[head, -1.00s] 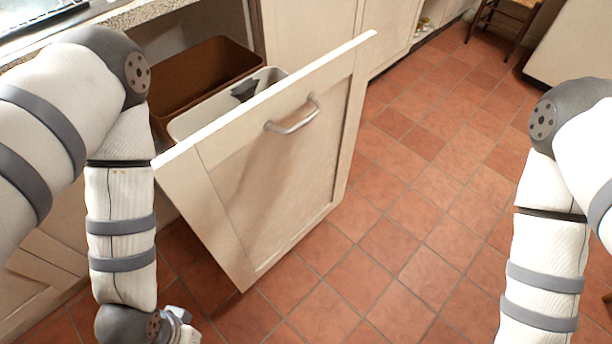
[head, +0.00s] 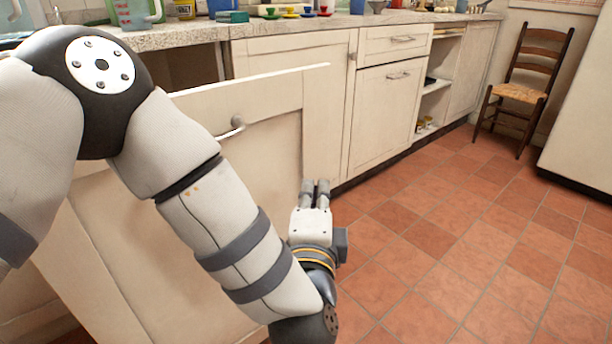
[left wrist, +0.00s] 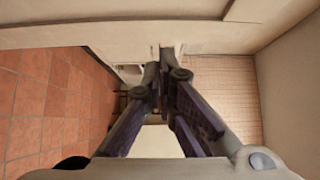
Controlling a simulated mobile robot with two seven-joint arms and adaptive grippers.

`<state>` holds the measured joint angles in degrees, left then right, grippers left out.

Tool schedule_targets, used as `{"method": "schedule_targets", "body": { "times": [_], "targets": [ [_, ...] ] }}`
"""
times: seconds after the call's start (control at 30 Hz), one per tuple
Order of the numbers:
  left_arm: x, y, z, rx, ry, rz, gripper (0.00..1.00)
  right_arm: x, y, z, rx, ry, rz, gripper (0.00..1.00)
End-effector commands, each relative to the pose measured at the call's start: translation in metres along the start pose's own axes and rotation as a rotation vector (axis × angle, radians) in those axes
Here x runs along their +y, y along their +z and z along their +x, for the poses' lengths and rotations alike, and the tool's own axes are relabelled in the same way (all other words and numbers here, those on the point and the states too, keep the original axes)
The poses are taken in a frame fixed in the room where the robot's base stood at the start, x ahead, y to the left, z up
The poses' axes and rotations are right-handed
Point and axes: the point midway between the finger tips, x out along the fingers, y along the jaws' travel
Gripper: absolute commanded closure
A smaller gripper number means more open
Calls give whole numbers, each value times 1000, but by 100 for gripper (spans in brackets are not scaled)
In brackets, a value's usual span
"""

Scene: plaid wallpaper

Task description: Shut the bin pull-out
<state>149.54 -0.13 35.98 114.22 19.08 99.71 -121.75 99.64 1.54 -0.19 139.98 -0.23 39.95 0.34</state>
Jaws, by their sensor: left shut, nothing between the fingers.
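The bin pull-out's cream panelled front (head: 268,150) stands out from the cabinet in the head view, with a dark opening behind its top edge. Its metal handle (head: 231,128) is partly covered by my left arm. The bins are hidden. My left gripper (head: 316,186) is shut and empty, in front of the lower right part of the front, pointing toward the cabinets. I cannot tell whether it touches the front. In the left wrist view the fingers (left wrist: 165,68) are together, with a cream surface (left wrist: 110,37) across the top. My right gripper is out of view.
Closed cream cabinets and a drawer (head: 395,40) line the wall to the right, with open shelves (head: 435,95). The speckled counter (head: 290,26) holds cups and jars. A wooden chair (head: 520,90) stands at the back right. The tiled floor (head: 450,220) is clear.

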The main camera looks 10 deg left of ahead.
Motion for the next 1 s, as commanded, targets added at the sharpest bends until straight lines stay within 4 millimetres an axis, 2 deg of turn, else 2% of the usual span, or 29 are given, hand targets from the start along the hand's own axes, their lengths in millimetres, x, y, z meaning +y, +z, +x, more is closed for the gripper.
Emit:
{"method": "schedule_targets", "body": {
  "times": [0.2, 0.4, 0.53, 1.0],
  "targets": [
    [5, 1, 49, -3, 3, -4, 100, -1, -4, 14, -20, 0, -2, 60],
    [4, 22, 72, -2, 4, -1, 100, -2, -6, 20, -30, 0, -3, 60],
    [3, 27, 78, 0, 3, -1, 100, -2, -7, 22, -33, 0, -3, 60],
    [0, 30, 80, 2, 2, 0, 100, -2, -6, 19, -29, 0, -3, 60]
  ]
}}
